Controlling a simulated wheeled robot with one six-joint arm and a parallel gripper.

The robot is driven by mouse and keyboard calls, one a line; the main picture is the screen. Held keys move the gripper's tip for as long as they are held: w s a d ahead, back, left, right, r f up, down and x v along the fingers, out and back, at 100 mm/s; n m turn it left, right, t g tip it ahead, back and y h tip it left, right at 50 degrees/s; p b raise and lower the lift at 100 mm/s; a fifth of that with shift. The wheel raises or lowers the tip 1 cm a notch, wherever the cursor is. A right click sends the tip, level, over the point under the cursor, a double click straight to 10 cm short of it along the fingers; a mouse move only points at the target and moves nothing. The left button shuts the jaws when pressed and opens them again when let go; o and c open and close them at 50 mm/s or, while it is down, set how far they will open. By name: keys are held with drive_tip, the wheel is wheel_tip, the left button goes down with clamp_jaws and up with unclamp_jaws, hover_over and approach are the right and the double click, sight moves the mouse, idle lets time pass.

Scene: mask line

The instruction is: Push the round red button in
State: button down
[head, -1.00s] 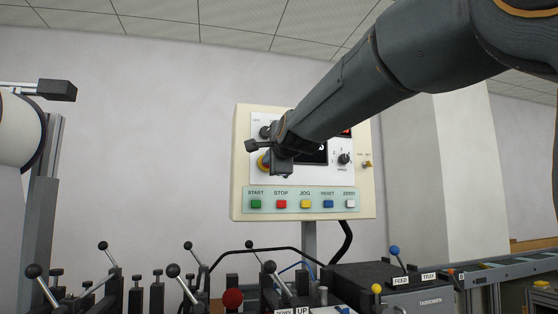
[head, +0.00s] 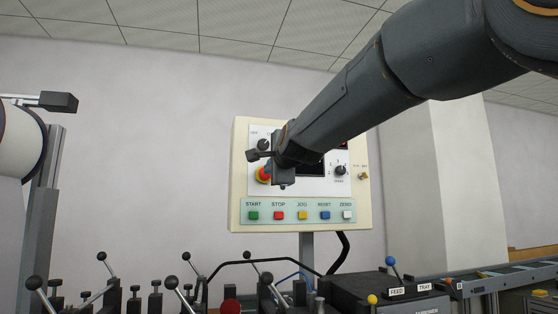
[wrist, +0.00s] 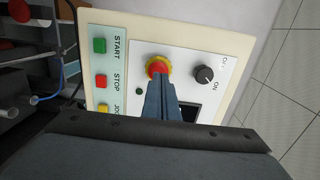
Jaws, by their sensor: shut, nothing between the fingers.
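The round red button (wrist: 157,66) sits in a yellow ring on the cream control panel (wrist: 190,32). In the head view the red button (head: 264,174) shows only in part at the panel's left side, beside my gripper (head: 276,171), which covers some of it. In the wrist view my gripper (wrist: 159,82) is shut and empty. Its fingertips overlap the lower edge of the button and point at it. I cannot tell whether they touch it.
A black rotary switch (wrist: 204,75) is close to the button. A row of square buttons, including a red STOP (head: 279,215), runs below. The wall around the panel is bare.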

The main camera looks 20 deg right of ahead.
drive_tip(key=s+p, duration=0.6)
drive_tip(key=s, duration=0.4)
drive_tip(key=shift+a+p, duration=0.35)
drive_tip(key=shift+s, duration=0.1)
drive_tip(key=shift+f, duration=0.2)
